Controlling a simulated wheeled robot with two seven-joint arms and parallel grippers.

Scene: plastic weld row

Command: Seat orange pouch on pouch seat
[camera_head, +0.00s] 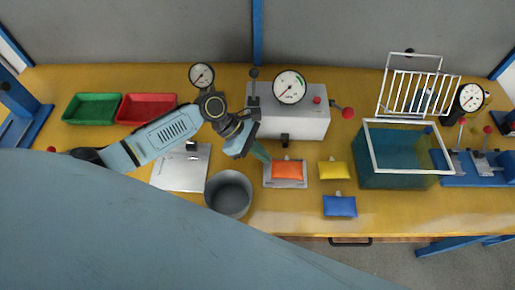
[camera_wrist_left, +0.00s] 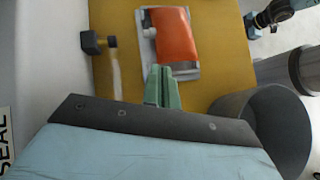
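The orange pouch (camera_head: 287,170) lies flat on the grey plate of the pouch seat (camera_head: 299,185), within its outline as far as I can see. In the left wrist view the orange pouch (camera_wrist_left: 174,34) lies on the pale seat (camera_wrist_left: 188,74), its spout toward the left. My left gripper (camera_head: 264,156) is at the pouch's upper left side in the head view. In the left wrist view the green fingers (camera_wrist_left: 163,75) are close together, with nothing seen between them, and the pouch lies beyond their tips. My right gripper is not in view.
A grey bin (camera_head: 229,194) stands left of the seat. A yellow pouch (camera_head: 334,170) and a blue pouch (camera_head: 340,206) lie to the right. Behind stands a grey machine (camera_head: 304,124) with a gauge. A teal tank (camera_head: 395,180) stands farther right; green (camera_head: 92,108) and red (camera_head: 145,108) trays lie left.

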